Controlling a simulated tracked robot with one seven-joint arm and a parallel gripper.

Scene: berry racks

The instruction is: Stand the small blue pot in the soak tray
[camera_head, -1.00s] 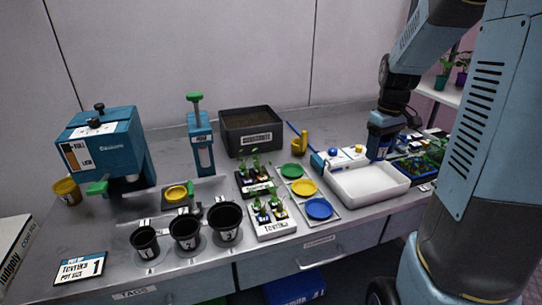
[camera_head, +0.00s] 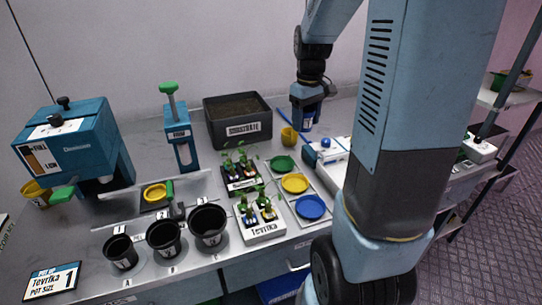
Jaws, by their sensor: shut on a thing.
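My gripper (camera_head: 305,118) is above the back of the bench, left of the white soak tray (camera_head: 329,167). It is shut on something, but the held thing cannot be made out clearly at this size. The soak tray is mostly hidden behind my arm; only its left end shows, with a blue knob near it. Small pots with seedlings stand in a white carrier (camera_head: 263,236) labelled Tevrika and a dark carrier (camera_head: 241,183) behind it. I cannot tell the small blue pot for certain.
A green saucer (camera_head: 283,163), a yellow saucer (camera_head: 295,183) and a blue saucer (camera_head: 311,207) lie beside the carriers. Three black pots, including one pot (camera_head: 208,226), line the front. Shelving (camera_head: 508,98) stands at right.

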